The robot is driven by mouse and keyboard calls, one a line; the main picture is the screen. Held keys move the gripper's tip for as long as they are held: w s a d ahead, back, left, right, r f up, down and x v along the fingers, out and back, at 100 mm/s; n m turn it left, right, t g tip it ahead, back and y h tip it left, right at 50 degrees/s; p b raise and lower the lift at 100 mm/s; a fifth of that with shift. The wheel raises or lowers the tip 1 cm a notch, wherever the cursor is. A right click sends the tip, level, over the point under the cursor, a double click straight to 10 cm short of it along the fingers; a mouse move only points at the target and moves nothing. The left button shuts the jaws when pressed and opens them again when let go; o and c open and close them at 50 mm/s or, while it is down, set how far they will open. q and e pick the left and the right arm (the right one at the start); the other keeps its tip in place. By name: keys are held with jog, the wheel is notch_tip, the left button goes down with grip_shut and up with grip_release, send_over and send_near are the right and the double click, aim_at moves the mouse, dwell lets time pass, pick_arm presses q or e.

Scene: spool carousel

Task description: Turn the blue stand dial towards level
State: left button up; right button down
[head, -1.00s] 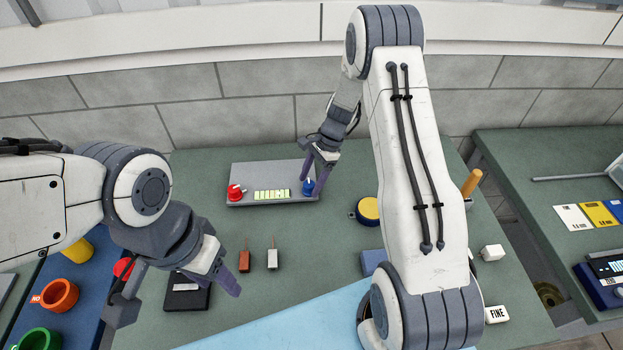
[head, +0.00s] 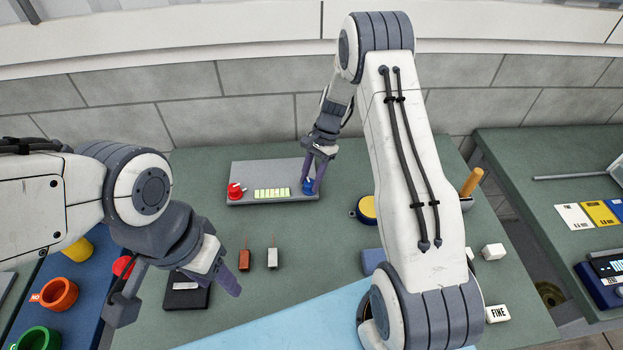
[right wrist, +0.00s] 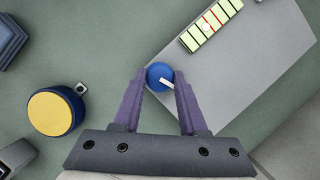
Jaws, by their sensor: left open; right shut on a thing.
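The blue dial (head: 308,187) sits at the right end of a grey stand panel (head: 240,170). A red knob (head: 236,191) is at the panel's left end. Between them is a light green segmented gauge (head: 272,193). In the right wrist view the gauge (right wrist: 211,24) shows a red mark and a pale dot near its middle. My right gripper (head: 314,188) is shut on the blue dial; its two purple fingers flank the dial (right wrist: 158,73), which has a white pointer. My left gripper (head: 226,284) is open and empty over the front left of the bench.
A yellow-topped blue round part (head: 366,209) stands right of the panel. Two small pieces with thin pins (head: 272,258) lie in front of it. A black box (head: 187,292) is near my left gripper. Orange (head: 60,293) and green cups stand at the left.

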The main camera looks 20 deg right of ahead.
jog(key=n, duration=0.3)
jog(key=n+g+h+b, duration=0.1)
jog(key=n, duration=0.1)
jog(key=shift+w+a+n+g+h, duration=0.1)
jog(key=shift+w+n+g+h, duration=0.05)
jog(key=shift+n+g+h, duration=0.2)
jog(key=n+h, duration=0.1)
jog(key=n, duration=0.1)
jog(key=n+h, duration=0.1)
jog(key=n, duration=0.2)
jog(key=shift+a+n+g+b, duration=0.1)
jog(key=shift+n+g+b, duration=0.15)
jog(key=shift+g+b, duration=0.1)
jog(key=shift+r, duration=0.1)
jog(key=shift+c, duration=2.2)
grip_release()
